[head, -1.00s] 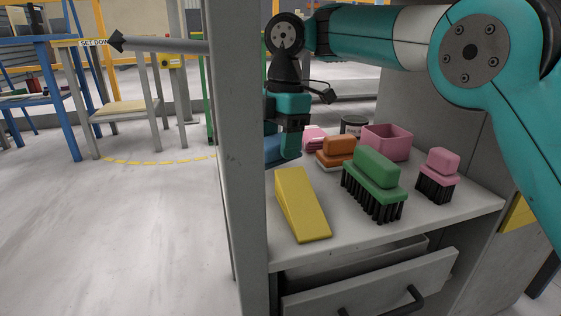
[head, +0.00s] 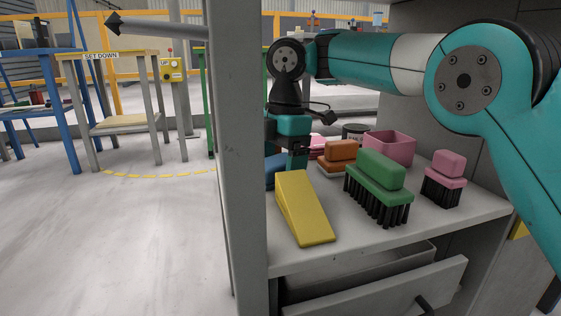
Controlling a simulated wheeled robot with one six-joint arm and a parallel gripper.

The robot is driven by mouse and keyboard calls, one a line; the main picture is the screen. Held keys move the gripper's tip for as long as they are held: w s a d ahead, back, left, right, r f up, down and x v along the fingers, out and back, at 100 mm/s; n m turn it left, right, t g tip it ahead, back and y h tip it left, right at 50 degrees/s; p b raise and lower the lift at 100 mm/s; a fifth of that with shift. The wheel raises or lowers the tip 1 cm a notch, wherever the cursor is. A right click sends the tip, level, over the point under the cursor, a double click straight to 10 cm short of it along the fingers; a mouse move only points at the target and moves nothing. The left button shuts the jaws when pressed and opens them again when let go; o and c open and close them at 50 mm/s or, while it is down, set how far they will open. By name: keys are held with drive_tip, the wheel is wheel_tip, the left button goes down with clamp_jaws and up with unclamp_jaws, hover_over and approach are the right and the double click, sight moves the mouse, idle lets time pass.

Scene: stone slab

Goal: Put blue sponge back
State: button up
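A blue thing (head: 275,171), probably the blue sponge, shows only in part on the left of the grey shelf top (head: 345,236). The grey post hides its left side, and the yellow wedge stands in front of it. The other finger is hidden, so I cannot tell whether the gripper holds the blue thing or is open.
A yellow wedge (head: 303,208), green brush (head: 379,186), pink brush (head: 445,178), orange brush (head: 338,156), pink bin (head: 389,148) and dark can (head: 353,132) stand on the shelf. The grey post (head: 238,160) rises at left. A drawer (head: 380,290) below is partly open.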

sight(284, 157)
drive_tip(key=shift+r, duration=0.15)
drive_tip(key=r+p, duration=0.7)
drive_tip(key=p, duration=0.1)
drive_tip(key=shift+w+d+r, duration=0.3)
drive_tip(key=shift+d, duration=0.05)
drive_tip(key=shift+f, duration=0.1)
